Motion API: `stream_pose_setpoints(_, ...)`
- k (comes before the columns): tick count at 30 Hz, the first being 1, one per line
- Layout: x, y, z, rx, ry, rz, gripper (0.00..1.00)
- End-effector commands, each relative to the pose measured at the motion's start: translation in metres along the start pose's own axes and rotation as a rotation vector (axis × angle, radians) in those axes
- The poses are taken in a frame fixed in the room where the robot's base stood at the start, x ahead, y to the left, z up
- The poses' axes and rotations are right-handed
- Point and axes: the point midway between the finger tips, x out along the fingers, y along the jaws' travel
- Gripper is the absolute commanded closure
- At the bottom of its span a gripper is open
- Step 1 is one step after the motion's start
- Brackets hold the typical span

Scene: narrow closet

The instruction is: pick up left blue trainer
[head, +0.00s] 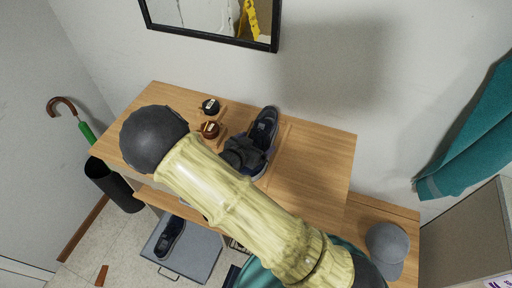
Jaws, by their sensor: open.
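A dark blue trainer (265,126) with a pale sole edge lies on the wooden table top, right of the middle of my arm. Another dark trainer (170,237) rests on a grey flat case low down at the left. My pale yellow arm crosses the picture from the lower right to a dark round joint over the table's left part.
The wooden table (318,160) is bare at its right. A black bin (112,187) with an umbrella (86,131) stands left. A grey cap (387,246) lies lower right. A mirror (215,18) hangs behind.

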Motion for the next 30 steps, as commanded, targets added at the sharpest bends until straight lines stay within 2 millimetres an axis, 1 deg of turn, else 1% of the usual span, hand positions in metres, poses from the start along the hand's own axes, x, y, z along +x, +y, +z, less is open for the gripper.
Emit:
stream_pose_setpoints(8, 0.000, 0.000, 0.000, 0.000, 0.000, 0.000, 0.08)
stream_pose_setpoints(9, 0.000, 0.000, 0.000, 0.000, 0.000, 0.000, 0.10)
stream_pose_setpoints(14, 0.000, 0.000, 0.000, 0.000, 0.000, 0.000, 0.42)
stream_pose_setpoints(15, 0.000, 0.000, 0.000, 0.000, 0.000, 0.000, 0.50)
stream_pose_setpoints(17, 0.000, 0.000, 0.000, 0.000, 0.000, 0.000, 0.61)
stream_pose_setpoints(18, 0.000, 0.000, -0.001, 0.001, 0.001, 0.000, 0.65)
stream_pose_setpoints(26, -0.001, -0.001, -0.002, 0.002, 0.001, -0.001, 0.65)
stream_pose_setpoints(30, -0.005, -0.001, -0.010, 0.004, 0.002, -0.002, 0.65)
